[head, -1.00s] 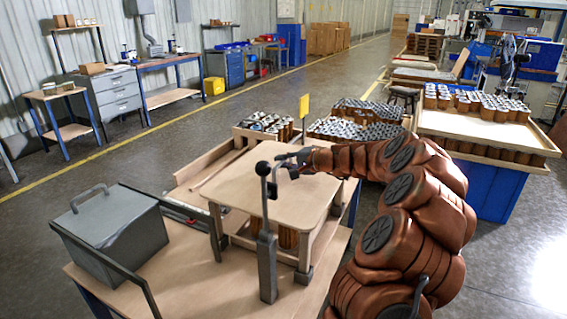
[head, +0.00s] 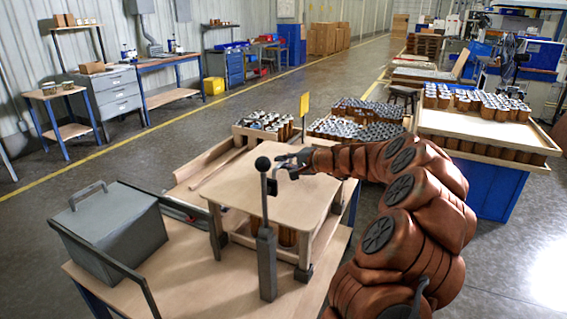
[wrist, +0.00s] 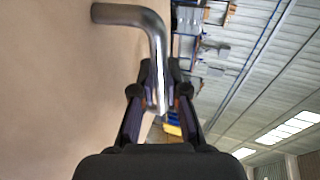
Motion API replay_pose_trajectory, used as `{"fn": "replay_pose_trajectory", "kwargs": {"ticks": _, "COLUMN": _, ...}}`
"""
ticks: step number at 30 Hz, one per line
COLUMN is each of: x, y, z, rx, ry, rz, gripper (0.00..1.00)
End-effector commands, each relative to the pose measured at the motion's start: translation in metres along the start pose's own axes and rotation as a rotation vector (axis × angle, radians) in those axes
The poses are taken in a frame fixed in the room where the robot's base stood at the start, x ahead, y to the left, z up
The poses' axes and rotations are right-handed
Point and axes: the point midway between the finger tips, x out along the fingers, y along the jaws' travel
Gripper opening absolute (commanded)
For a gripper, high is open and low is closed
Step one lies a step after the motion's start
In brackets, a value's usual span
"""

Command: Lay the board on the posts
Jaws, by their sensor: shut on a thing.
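The board (head: 240,192) is a pale, square wooden panel with rounded corners and a bent metal handle (wrist: 150,22). It lies roughly level over the posts (head: 304,262); I cannot tell whether it rests on all of them or hangs slightly above. My gripper (head: 288,163) is at the board's far right part. In the wrist view, the fingers of my gripper (wrist: 160,98) are closed around the handle, with the board face filling the left side. The far posts are hidden beneath the board. Several brown cartridges (head: 288,238) stand under it.
A grey lever post (head: 267,262) with a black knob rises in front of the board. A grey lidded box (head: 112,235) stands to the left on the wooden bench (head: 215,285). Crates of cartridges (head: 355,125) are behind, and a loaded table (head: 490,140) is at right.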

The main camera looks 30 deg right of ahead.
Motion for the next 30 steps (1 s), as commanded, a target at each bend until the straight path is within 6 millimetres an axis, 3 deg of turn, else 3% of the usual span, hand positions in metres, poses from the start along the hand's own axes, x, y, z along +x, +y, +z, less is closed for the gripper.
{"fn": "replay_pose_trajectory", "kwargs": {"ticks": 29, "x": 0.007, "y": 0.018, "z": 0.001, "rx": -0.001, "ry": 0.001, "rz": -0.002, "gripper": 0.0}}
{"fn": "replay_pose_trajectory", "kwargs": {"ticks": 30, "x": 0.006, "y": 0.018, "z": 0.001, "rx": -0.001, "ry": 0.001, "rz": -0.002, "gripper": 0.15}}
